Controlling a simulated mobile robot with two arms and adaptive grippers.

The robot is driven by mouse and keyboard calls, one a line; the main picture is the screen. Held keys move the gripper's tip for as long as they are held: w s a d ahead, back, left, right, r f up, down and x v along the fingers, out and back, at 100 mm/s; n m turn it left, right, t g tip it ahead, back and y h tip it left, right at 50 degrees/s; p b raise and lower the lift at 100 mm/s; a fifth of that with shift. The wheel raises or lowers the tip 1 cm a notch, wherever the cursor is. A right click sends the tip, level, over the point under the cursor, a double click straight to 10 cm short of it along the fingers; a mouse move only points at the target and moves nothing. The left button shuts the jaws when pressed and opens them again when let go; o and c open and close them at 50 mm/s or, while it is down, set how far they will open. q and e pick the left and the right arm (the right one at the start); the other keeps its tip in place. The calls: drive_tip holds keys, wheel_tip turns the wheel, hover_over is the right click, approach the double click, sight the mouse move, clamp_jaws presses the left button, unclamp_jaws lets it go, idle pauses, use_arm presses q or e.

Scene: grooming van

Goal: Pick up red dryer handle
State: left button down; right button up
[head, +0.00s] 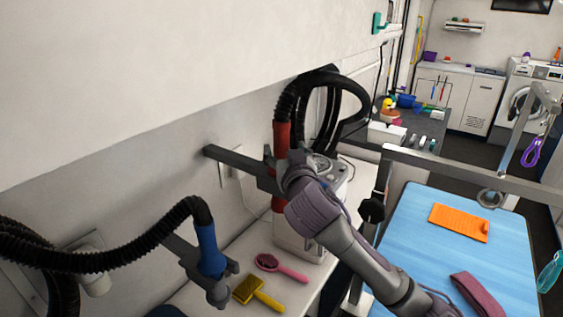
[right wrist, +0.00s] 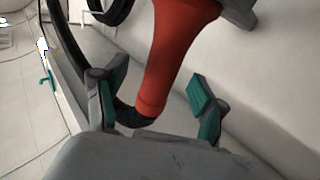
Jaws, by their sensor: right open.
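The red dryer handle (head: 282,136) hangs upright in a grey wall bracket, with a black ribbed hose curving from its top. My right gripper (head: 284,170) is at the handle's middle and covers part of it in the head view. In the right wrist view, the red handle (right wrist: 177,55) stands between the two teal-padded fingers of the open right gripper (right wrist: 158,84). Gaps show between the pads and the handle, and I cannot tell whether either touches. My left gripper is not in view.
The grey bracket (head: 238,159) juts from the wall beside the handle. A blue dryer handle (head: 209,250) hangs at lower left. A pink brush (head: 282,268) and yellow brush (head: 258,293) lie on the white shelf. The blue grooming table (head: 410,232) is at right.

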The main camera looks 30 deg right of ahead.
drive_tip(key=p+x, duration=0.1)
drive_tip(key=x, duration=0.2)
drive_tip(key=shift+w+f, duration=0.1)
drive_tip(key=shift+w, duration=0.2)
drive_tip(key=shift+s, duration=0.1)
drive_tip(key=c, duration=1.3)
clamp_jaws()
drive_tip(key=shift+r, duration=0.2)
